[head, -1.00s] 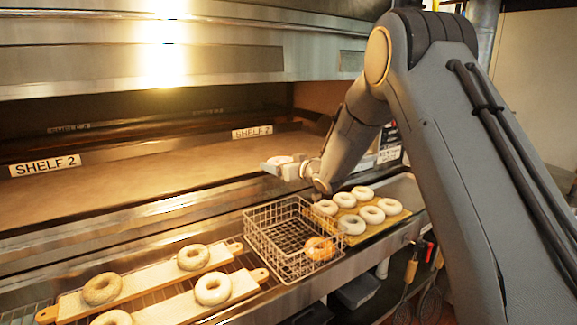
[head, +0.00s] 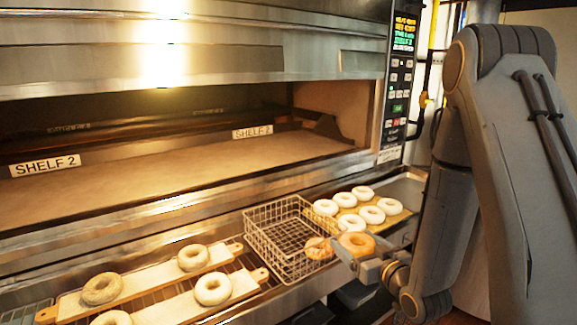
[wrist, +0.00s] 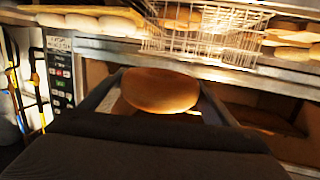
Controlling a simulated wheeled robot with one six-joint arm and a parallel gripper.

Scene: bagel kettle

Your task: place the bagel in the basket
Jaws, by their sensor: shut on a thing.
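My gripper (head: 352,259) is shut on a golden-brown bagel (head: 357,243), held just right of the wire basket and in front of the tray of pale bagels. The held bagel fills the space between the fingers in the wrist view (wrist: 160,90). The wire basket (head: 271,220) stands on the counter in front of the oven, and its wire walls also show in the wrist view (wrist: 205,30). Another browned bagel (head: 318,248) is inside the basket at its near right corner.
A tray of several pale bagels (head: 372,214) stands right of the basket. Boards (head: 150,279) with several bagels lie to the left. The open oven (head: 160,165) is behind, with a control panel (head: 398,90) at its right.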

